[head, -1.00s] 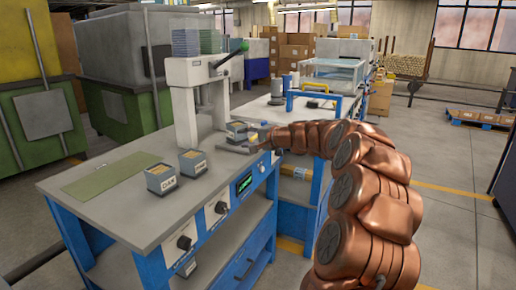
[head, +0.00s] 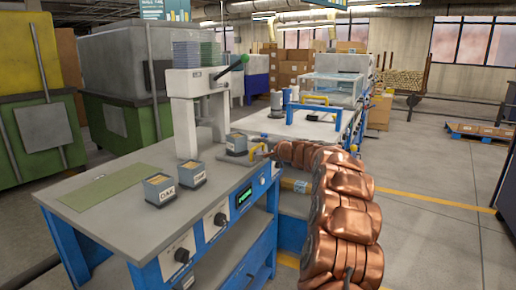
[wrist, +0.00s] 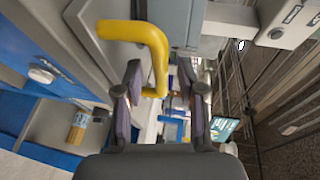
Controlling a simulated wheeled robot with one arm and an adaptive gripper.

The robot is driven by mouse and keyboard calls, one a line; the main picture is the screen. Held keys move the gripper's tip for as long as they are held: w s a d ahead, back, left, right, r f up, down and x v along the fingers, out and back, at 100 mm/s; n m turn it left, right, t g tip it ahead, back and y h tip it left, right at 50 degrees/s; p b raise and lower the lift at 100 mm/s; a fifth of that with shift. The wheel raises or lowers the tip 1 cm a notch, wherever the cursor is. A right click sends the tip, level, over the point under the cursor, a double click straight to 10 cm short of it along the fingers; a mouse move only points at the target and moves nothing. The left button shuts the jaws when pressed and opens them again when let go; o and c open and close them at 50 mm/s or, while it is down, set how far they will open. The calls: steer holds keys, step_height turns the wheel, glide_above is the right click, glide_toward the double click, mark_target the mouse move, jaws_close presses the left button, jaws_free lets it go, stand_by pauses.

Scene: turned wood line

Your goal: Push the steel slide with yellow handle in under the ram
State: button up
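The steel slide (head: 236,160) lies on the bench top at the right of the press, with a small grey box (head: 236,146) on it. Its bent yellow handle (head: 258,149) faces my gripper; it looms large in the wrist view (wrist: 155,42). The ram is on the white press (head: 186,120), left of the slide; the slide stands out to its right. My gripper (wrist: 160,78) is open, its two fingers apart on either side of the handle's lower end. I cannot tell whether a finger touches it. In the head view my arm hides most of the gripper.
A green-knobbed lever (head: 240,62) juts from the press. A second blue-framed bench (head: 300,127) stands behind.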

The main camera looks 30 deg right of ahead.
steer(key=shift+w+a+f, duration=0.1)
steer(key=shift+w+a, duration=0.05)
steer(key=shift+w, duration=0.35)
jaws_close()
stand_by(0.5)
